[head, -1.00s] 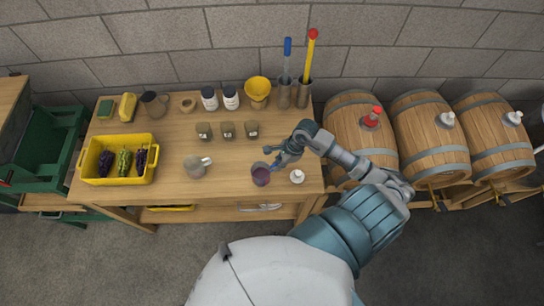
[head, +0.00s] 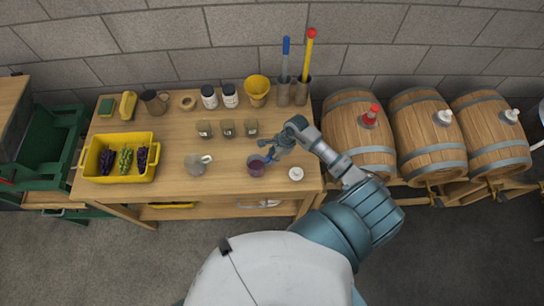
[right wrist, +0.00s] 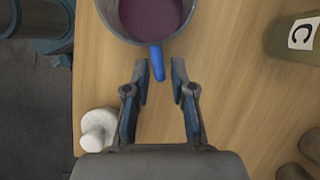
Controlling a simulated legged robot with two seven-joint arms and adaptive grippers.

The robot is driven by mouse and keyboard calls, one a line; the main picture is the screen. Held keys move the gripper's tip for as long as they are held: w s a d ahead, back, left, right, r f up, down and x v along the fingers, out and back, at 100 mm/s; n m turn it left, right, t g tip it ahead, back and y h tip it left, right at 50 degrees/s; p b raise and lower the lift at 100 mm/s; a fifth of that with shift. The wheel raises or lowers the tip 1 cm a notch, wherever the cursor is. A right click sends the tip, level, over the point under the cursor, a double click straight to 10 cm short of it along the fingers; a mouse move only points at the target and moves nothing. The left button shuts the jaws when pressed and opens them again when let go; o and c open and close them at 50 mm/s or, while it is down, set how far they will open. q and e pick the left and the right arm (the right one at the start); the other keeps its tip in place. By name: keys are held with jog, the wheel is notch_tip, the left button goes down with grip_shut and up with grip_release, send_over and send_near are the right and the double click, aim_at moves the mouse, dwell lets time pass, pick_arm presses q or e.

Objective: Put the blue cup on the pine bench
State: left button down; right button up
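The blue cup (head: 256,168) stands upright on the wooden bench (head: 215,180), near its front edge, with dark purple liquid inside. In the right wrist view its rim and inside (right wrist: 150,18) show at the top, and its blue handle (right wrist: 157,63) points toward my gripper. My right gripper (head: 270,150) is beside the cup on its right. In the right wrist view the gripper (right wrist: 160,70) is open, with the handle's end between the fingertips and a gap on each side. My left gripper is not in view. I cannot tell whether this bench is the pine one.
A white bung (head: 296,173) sits right of the cup, and a glass jug (head: 197,164) left. Several small jars (head: 228,129) stand behind. A yellow crate (head: 148,176) of grapes is at left. Barrels (head: 360,135) stand right of the bench. Bare wood lies between crate and jug.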

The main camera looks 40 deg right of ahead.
jog(key=shift+d, duration=0.3)
jog(key=shift+d+r, duration=0.35)
jog(key=b+v, duration=0.2)
jog(key=v, duration=0.9)
